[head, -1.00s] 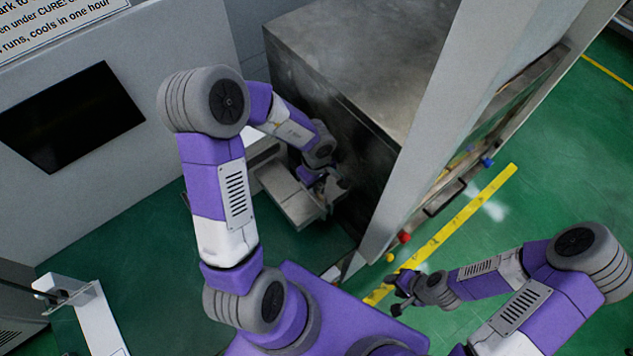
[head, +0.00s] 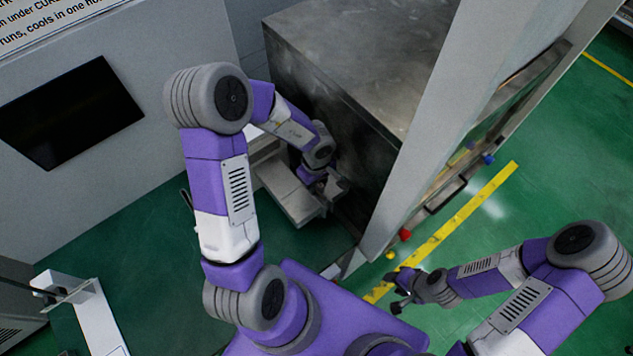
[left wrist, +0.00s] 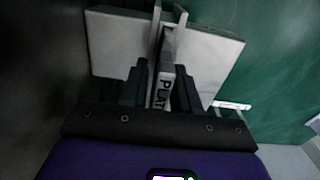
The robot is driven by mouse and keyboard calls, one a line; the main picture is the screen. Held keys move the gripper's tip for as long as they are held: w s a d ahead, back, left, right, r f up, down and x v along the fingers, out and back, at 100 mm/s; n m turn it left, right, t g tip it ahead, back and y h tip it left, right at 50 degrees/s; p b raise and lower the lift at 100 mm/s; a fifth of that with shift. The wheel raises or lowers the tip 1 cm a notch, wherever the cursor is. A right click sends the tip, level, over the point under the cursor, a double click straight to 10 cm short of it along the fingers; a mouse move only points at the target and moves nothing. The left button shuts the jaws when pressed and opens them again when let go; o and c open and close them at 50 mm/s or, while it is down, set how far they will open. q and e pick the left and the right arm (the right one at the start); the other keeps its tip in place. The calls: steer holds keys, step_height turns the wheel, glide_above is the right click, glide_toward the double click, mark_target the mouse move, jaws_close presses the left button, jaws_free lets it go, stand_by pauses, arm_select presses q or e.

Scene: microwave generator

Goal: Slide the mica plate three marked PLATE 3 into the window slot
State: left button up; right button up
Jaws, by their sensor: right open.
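In the left wrist view a narrow plate (left wrist: 162,92) stands on edge between the two dark fingers of my left gripper (left wrist: 162,84). Its lettering starts with "PLAT"; the number is hidden. The fingers appear shut on it. Beyond it, a pale grey block (left wrist: 112,45) carries two thin upright fins, with the plate's far end close to them; I cannot tell whether they touch. In the head view my left gripper (head: 328,190) is at the dark metal cabinet's side, above a pale ledge (head: 288,192). My right gripper (head: 398,291) is open and empty. I cannot make out the window slot.
The large dark metal cabinet (head: 350,50) and its pale upright panel (head: 430,120) stand between my arms. Red (head: 405,235) and blue (head: 488,159) knobs stick out on the cabinet's right side. A white stand (head: 85,310) is at lower left. Green floor is free at right.

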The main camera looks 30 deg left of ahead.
arm_select(q)
steer(key=shift+o, duration=1.4)
step_height(320, 180, up, 7)
steer(key=shift+f+p, duration=0.2)
steer(key=shift+p, duration=0.95)
steer(key=shift+r, duration=0.5)
